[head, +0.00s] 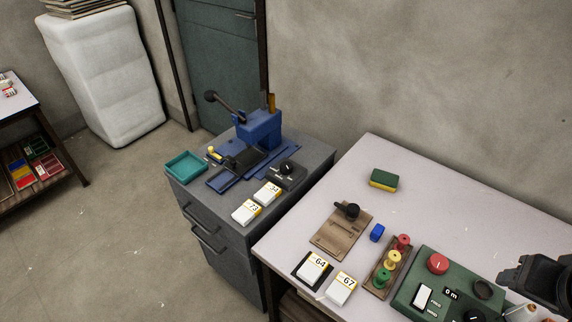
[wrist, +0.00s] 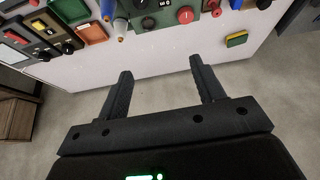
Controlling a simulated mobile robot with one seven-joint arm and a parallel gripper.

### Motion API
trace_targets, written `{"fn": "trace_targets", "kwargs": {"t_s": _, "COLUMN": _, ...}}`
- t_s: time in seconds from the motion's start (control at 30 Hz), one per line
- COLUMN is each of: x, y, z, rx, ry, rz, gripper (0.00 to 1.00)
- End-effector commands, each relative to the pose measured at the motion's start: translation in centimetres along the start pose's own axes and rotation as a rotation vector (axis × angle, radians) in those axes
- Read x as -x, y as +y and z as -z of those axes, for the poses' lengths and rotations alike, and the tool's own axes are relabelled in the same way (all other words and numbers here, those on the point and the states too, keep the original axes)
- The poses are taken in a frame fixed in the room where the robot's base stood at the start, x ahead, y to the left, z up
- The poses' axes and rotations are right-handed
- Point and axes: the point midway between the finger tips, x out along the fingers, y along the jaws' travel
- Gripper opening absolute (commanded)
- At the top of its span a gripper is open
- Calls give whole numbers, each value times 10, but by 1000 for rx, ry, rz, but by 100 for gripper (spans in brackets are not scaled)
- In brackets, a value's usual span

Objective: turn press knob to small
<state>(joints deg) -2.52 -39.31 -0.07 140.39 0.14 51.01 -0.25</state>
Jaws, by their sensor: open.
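A blue press (head: 258,130) with a dark lever stands on the grey cabinet (head: 320,150) in the head view. A small dark box with a black round knob (head: 287,167) sits at the press's right front; it appears to be the press knob. Its markings are too small to read. My gripper (wrist: 160,68) is open and empty in the wrist view, its two fingers apart over the floor and the edge of the white table. The press is not clearly seen in the wrist view, and my gripper is away from the knob.
White number cards (head: 246,212) and a teal tray (head: 185,167) lie near the press. The white table (head: 330,215) to the right holds a wooden latch board (head: 341,230), colored spools (head: 393,259), a sponge (head: 384,180) and a green control panel (head: 412,290). The table's back is mostly clear.

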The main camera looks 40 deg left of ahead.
Motion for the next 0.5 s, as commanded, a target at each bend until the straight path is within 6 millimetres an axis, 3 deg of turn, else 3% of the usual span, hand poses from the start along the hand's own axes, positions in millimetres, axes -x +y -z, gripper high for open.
{"fn": "trace_targets", "kwargs": {"t_s": 0.27, "x": -20, "y": -59, "z": 82, "rx": 156, "ry": -24, "rz": 85, "gripper": 62}}
{"fn": "trace_targets", "kwargs": {"t_s": 0.5, "x": -51, "y": -133, "z": 140, "rx": 292, "ry": -39, "rz": 154, "gripper": 62}}
